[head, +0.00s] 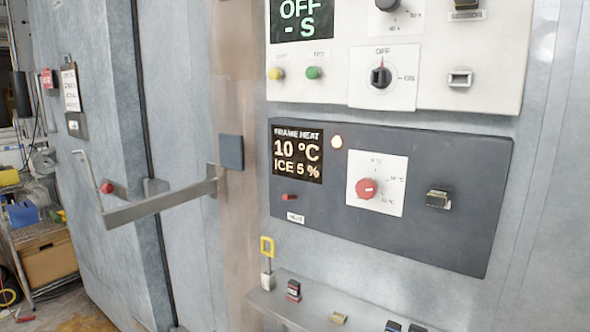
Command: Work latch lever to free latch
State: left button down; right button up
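The latch lever (160,203) is a long grey metal bar on the freezer door (110,120), left of centre in the head view. Its right end meets a bracket (213,178) beside the frame. A thin bent rod handle (88,172) rises at its left end. A small red knob (107,188) sits near that end, with a grey block (155,188) behind the bar. The bar runs across the dark seam at the door's edge. Whether the latch is engaged cannot be told. Neither of my grippers is in view.
A dark panel (440,170) reads frame heat 10 °C, ice 5 %, with a red dial (367,189). A white panel (435,75) is above it. A small shelf (285,309) below holds several small items. A cardboard box (45,258) stands at far left.

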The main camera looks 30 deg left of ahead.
aim_at(46, 157)
jog(key=u, duration=0.4)
jog(key=i+j+u, duration=0.1)
jog(key=j+u, duration=0.2)
jog(key=i+j+u, duration=0.15)
jog(key=j+u, duration=0.15)
jog(key=j, duration=0.15)
jog(key=i+j+u, duration=0.15)
jog(key=j+u, duration=0.15)
jog(key=i+j+u, duration=0.2)
jog(key=i+j, duration=0.8)
jog(key=j, duration=0.4)
jog(key=i+j+u, duration=0.25)
jog(key=i+j, duration=0.85)
jog(key=j, duration=0.15)
jog(key=i+u, duration=0.25)
jog(key=i, duration=0.2)
jog(key=i+l+u, duration=0.15)
jog(key=i+u, duration=0.15)
jog(key=i, duration=0.2)
